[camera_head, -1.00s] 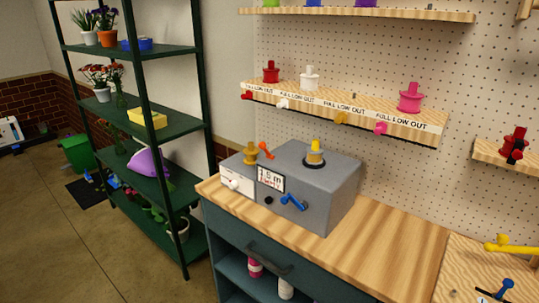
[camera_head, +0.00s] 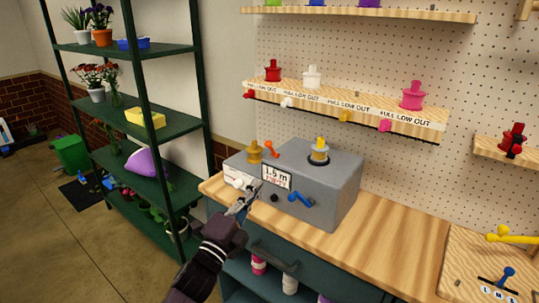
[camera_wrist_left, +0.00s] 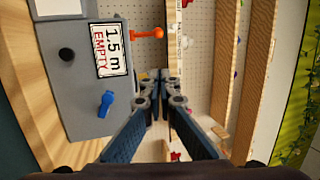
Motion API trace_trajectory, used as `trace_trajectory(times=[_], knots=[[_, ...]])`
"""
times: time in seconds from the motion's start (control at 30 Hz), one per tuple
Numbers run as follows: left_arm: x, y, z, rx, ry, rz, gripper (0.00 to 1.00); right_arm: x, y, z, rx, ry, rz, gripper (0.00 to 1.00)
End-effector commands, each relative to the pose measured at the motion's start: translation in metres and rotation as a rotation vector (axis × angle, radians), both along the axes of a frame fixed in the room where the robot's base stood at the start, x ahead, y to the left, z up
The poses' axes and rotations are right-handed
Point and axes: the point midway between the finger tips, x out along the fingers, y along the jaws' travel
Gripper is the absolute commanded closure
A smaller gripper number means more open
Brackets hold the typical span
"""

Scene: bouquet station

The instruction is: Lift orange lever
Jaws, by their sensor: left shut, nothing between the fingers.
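The orange lever (camera_head: 271,149) sticks up from the top left of the grey machine (camera_head: 335,199), beside a yellow-brown spool. In the left wrist view the orange lever (camera_wrist_left: 147,33) lies beyond the fingertips, a little left of them, next to the "1.5 m EMPTY" sign (camera_wrist_left: 110,50). My left gripper (camera_head: 251,189) is in front of the machine's front left, below the lever and apart from it. In the wrist view its fingers (camera_wrist_left: 160,76) are shut and empty. My right gripper is in neither current view.
A blue lever (camera_head: 300,198) sits on the machine's front, right of the sign. A shelf with spools (camera_head: 348,107) hangs behind. A green rack (camera_head: 160,130) stands left.

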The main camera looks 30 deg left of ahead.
Motion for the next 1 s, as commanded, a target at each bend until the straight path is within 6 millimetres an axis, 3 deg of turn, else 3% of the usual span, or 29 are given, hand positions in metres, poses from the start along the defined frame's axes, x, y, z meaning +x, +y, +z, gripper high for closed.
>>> trace_trajectory(times=[0.37, 0.87, 1.0], knots=[[0.009, 0.001, 0.003, -0.002, 0.000, 0.000, 1.00, 0.003, -0.005, 0.004, -0.005, -0.004, 0.002, 1.00], [0.100, 0.010, 0.031, -0.004, 0.000, 0.000, 1.00, 0.003, -0.005, 0.036, -0.005, -0.004, 0.001, 1.00], [0.111, 0.027, 0.032, -0.003, 0.003, 0.001, 1.00, 0.003, -0.005, 0.044, -0.005, -0.004, 0.001, 1.00]])
